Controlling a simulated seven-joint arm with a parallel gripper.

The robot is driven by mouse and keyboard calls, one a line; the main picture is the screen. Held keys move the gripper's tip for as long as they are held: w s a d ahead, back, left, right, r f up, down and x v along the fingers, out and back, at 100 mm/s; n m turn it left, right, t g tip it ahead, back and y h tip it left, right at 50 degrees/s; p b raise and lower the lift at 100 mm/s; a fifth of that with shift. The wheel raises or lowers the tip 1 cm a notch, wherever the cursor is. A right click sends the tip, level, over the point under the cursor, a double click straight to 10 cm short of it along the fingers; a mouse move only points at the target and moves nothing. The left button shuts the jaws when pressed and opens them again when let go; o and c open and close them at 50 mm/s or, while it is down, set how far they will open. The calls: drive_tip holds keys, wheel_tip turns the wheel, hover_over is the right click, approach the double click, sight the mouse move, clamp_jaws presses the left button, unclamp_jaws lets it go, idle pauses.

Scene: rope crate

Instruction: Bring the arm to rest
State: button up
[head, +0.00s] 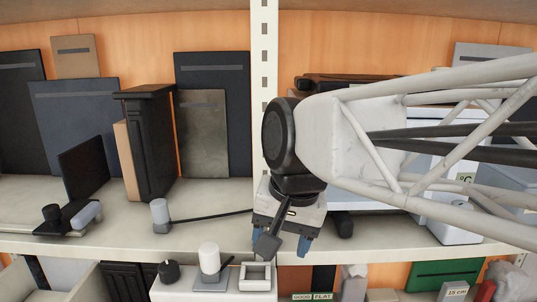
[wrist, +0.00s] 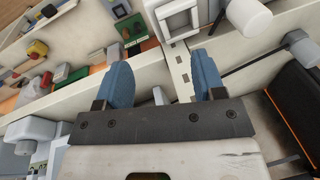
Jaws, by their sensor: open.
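My gripper (head: 281,243) hangs in front of the shelf edge at the centre of the head view, its blue fingers pointing down. In the wrist view my gripper (wrist: 163,82) has its two blue fingers apart with nothing held between them. My white lattice arm reaches in from the right of the head view and hides part of the shelf behind it. No rope or crate can be made out clearly in either view.
The shelf (head: 215,237) carries a black upright unit (head: 150,145) and dark panels leaning at the back. A post (head: 264,90) rises behind my arm.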

drive_tip(key=s+d+f+h, duration=0.1)
drive_tip(key=s+d+f, duration=0.1)
drive_tip(key=d+f, duration=0.4)
drive_tip(key=s+d+f+n+t+h, duration=0.1)
drive_tip(key=s+d+f, duration=0.2)
drive_tip(key=d+f, duration=0.3)
drive_tip(key=d, duration=0.4)
drive_tip(key=shift+s+d+f+n, duration=0.2)
drive_tip(key=shift+d+n, duration=0.05)
drive_tip(key=shift+n, duration=0.05)
idle(1.5)
